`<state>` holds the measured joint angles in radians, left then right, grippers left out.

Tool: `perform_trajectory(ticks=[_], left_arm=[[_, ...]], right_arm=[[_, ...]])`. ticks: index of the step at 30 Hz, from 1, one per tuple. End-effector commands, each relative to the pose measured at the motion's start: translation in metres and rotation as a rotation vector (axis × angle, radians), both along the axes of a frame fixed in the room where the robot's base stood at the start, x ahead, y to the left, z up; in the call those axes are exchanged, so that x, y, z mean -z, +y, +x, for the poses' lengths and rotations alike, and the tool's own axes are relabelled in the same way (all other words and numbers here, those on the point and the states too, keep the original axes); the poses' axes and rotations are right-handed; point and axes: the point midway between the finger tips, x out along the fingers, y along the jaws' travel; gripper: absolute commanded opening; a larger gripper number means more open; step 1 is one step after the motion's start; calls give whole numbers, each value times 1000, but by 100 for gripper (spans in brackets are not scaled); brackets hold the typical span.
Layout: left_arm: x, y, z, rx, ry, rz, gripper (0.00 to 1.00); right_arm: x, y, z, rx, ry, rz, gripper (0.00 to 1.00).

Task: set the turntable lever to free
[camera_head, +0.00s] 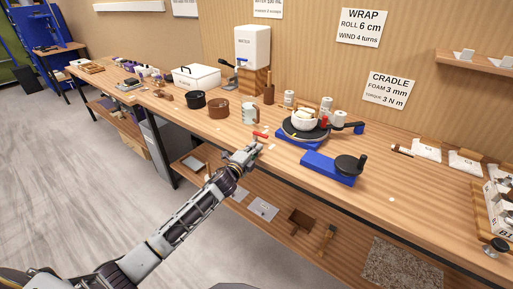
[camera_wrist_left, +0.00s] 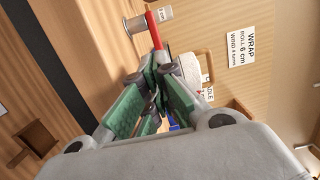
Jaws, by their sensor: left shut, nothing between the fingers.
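The turntable (camera_head: 291,135) has a black disc on a blue base and stands on the bench right of centre, with a white bowl (camera_head: 304,122) on it. A short red bar (camera_head: 260,134), apparently the lever, lies left of the base; its joint to the base is not clear. My left gripper (camera_head: 254,147) is shut and empty at the bench's front edge, just in front of the red bar. In the left wrist view the red bar (camera_wrist_left: 154,30) rises just beyond my closed green-padded fingers (camera_wrist_left: 158,75); I cannot tell whether they touch. My right gripper is out of view.
A blue stand with a black round top (camera_head: 348,164) is to the right. A grey mug (camera_head: 249,114), a brown pot (camera_head: 218,108) and a black pot (camera_head: 195,100) stand behind and left. Several labelled jars are behind the turntable. The bench's front right is mostly clear.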

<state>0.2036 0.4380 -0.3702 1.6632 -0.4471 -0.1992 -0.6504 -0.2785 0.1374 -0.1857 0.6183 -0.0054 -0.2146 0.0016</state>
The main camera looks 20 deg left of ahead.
Motion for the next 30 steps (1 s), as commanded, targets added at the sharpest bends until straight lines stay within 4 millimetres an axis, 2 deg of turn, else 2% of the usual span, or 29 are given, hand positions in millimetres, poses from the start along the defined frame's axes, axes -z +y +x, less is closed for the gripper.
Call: perform_trajectory(ticks=[5, 30], left_arm=[[1, 3, -13, 0, 1, 1, 0], [0, 21, -74, -1, 1, 0, 0]], right_arm=[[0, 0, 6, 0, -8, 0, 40], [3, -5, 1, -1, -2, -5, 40]])
